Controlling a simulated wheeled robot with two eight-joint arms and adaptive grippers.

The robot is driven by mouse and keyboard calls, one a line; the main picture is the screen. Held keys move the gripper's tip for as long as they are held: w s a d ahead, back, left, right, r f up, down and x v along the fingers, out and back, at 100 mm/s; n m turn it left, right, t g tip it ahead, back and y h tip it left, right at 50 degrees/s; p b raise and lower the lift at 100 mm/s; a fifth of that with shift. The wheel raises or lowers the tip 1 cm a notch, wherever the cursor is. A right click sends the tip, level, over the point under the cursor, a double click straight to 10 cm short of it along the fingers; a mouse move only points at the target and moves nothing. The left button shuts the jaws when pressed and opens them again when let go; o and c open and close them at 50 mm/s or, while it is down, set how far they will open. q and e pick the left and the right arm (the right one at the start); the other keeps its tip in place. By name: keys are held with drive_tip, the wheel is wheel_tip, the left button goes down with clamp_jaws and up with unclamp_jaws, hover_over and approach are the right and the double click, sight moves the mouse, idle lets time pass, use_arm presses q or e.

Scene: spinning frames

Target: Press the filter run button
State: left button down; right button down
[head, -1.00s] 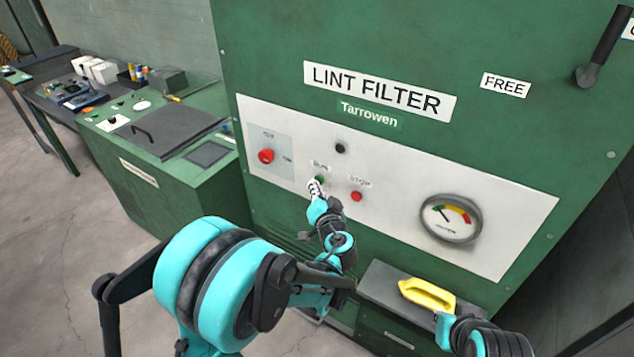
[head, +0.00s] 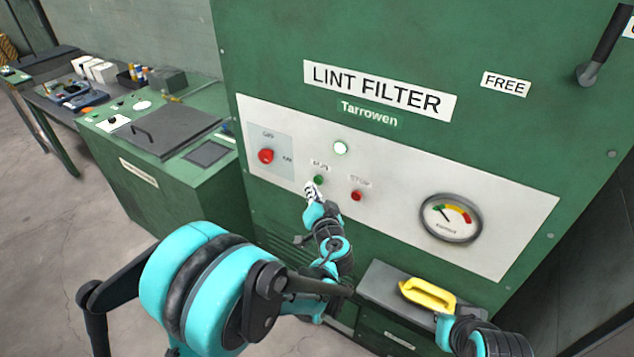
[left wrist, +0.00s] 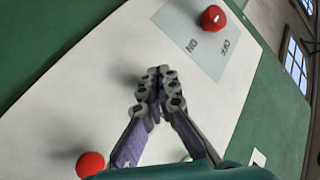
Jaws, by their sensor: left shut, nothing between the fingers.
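The green run button (head: 318,180) sits under its RUN label on the pale panel of the lint filter. In the left wrist view the shut fingers (left wrist: 158,80) point at the bare panel. A sliver of green (left wrist: 187,158) shows low there, mostly hidden. The red stop button (head: 356,196) is to the right. My right gripper (head: 444,322) is at the lower right; its fingers are not clear.
A red OFF/ON knob (head: 266,156) is on the panel's left and a gauge (head: 450,217) on its right. A yellow-handled item (head: 428,294) lies on a dark ledge (head: 385,284) below. A green bench unit (head: 175,190) stands at the left.

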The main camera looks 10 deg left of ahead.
use_arm(q)
drive_tip(key=shift+s+a, duration=0.3)
drive_tip(key=shift+s, duration=0.5)
drive_tip(key=shift+s+a, duration=0.25)
drive_tip(key=shift+s, duration=0.55)
drive_tip(key=shift+s+a, duration=0.3)
drive_tip(key=shift+s, duration=0.5)
drive_tip(key=s+a+f+n+g+h, duration=0.1)
drive_tip(key=s+a+g, duration=0.2)
drive_tip(key=s, duration=0.3)
drive_tip(key=s+a+f+n+g+h, duration=0.1)
drive_tip(key=s+a+g, duration=0.15)
drive_tip(key=s, duration=0.35)
drive_tip(key=s+d+f+g+h, duration=0.1)
drive_tip(key=s+d+h, duration=0.4)
drive_tip(key=s, duration=0.6)
drive_tip(key=shift+s+f+g, duration=0.2)
drive_tip(key=shift+s+g, duration=0.05)
drive_tip(key=shift+g, duration=0.3)
